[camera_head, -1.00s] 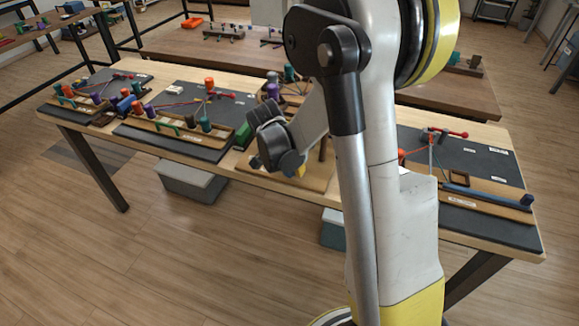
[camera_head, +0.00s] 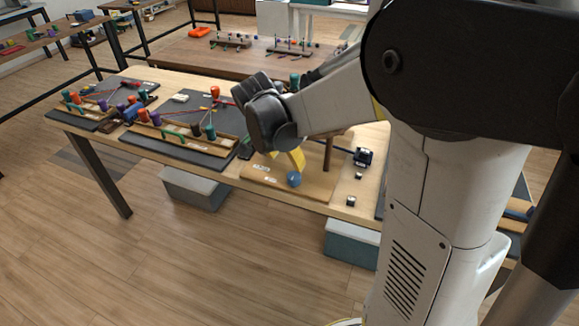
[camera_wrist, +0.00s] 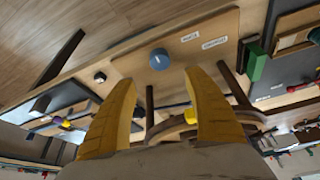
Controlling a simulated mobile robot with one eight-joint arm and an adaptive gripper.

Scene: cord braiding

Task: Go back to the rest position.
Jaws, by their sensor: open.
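My gripper (camera_wrist: 160,78) shows in the wrist view as two yellow fingers spread apart with nothing between their tips. In the head view, my arm covers much of the right side, and the yellow fingers (camera_head: 297,159) show below the dark wrist, in front of the wooden board (camera_head: 315,187). A round blue knob (camera_head: 293,179) sits on this board just below the fingers. The knob also appears beyond the fingertips in the wrist view (camera_wrist: 159,59). I cannot tell the exact gap between fingers and board.
The long wooden table (camera_head: 105,143) carries dark mats (camera_head: 205,100) with peg racks, coloured pegs and cords at left. A black block (camera_head: 364,157) lies right of the board. Grey bins (camera_head: 196,186) stand beneath. Another table (camera_head: 185,58) stands behind. The floor in front is clear.

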